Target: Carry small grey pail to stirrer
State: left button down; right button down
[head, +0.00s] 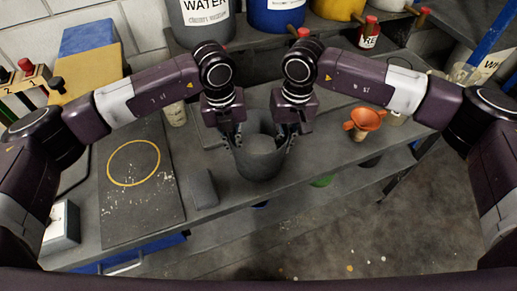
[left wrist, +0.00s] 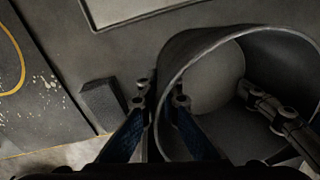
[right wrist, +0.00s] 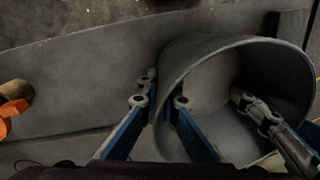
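The small grey pail (head: 260,163) is at the front part of the grey bench, between my two grippers, with its open top up. My left gripper (head: 233,142) has one finger inside and one outside the pail's left wall; in the left wrist view its fingertips (left wrist: 163,98) close on the rim. My right gripper (head: 290,140) straddles the opposite wall the same way, and its fingertips (right wrist: 165,95) show in the right wrist view. I cannot tell whether the pail's base touches the bench. I cannot make out a stirrer.
A dark board (head: 150,195) with a yellow ring and a small grey block (head: 202,188) lie left of the pail. Large WATER (head: 203,22), blue (head: 275,18) and yellow containers stand behind. The bench's front edge is close; open floor lies right.

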aim_at(231, 133)
pick_arm(q)
jog(key=shift+w+a+r, duration=0.1)
jog(key=shift+w+r, duration=0.05)
jog(key=shift+r, duration=0.05)
pick_arm(e)
jog(key=shift+r, duration=0.2)
